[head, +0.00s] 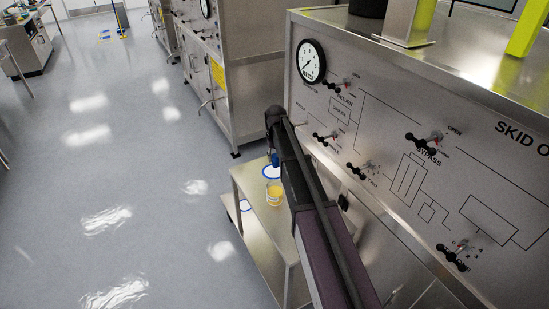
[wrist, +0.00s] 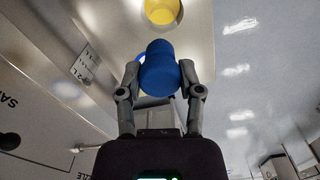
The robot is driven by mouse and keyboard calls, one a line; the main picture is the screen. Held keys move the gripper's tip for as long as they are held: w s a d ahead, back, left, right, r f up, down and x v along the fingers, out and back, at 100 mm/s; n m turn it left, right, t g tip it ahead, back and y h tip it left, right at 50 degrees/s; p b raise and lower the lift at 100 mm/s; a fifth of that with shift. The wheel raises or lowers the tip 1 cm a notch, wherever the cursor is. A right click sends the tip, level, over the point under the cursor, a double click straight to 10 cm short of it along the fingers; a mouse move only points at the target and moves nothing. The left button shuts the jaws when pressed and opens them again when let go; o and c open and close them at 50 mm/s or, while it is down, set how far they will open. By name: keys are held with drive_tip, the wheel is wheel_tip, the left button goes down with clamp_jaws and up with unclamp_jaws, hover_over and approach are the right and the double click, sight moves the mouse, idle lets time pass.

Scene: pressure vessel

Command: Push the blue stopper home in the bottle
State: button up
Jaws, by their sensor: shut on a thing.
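My gripper (wrist: 160,75) is shut on the blue stopper (wrist: 157,66), with one finger on each side of it. In the head view the stopper (head: 275,160) shows as a small blue piece at the end of my arm, above the small steel table (head: 250,180). The bottle (head: 274,194) with yellow contents stands on that table, just below the stopper in the picture. In the wrist view the bottle (wrist: 162,10) shows as a yellow round at the top edge, apart from the stopper. My arm hides much of the gripper in the head view.
A blue-ringed white mark (head: 272,171) lies on the table behind the bottle; another (head: 246,205) is at lower left. The skid panel (head: 400,150) with a gauge (head: 311,61) and several valve handles stands close on the right. Open floor (head: 130,190) lies on the left.

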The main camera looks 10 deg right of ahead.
drive_tip(key=shift+a+f, duration=0.15)
drive_tip(key=shift+f, duration=0.05)
drive_tip(key=shift+f, duration=0.15)
drive_tip(key=shift+f+b, duration=2.6)
drive_tip(key=shift+b, duration=0.3)
drive_tip(key=shift+f+b, duration=1.85)
idle(0.4)
drive_tip(key=o, duration=1.1)
drive_tip(key=shift+r, duration=0.15)
wheel_tip(320, 180, up, 9)
drive_tip(key=p, duration=0.9)
drive_tip(key=shift+r+p, duration=0.1)
drive_tip(key=shift+p, duration=0.2)
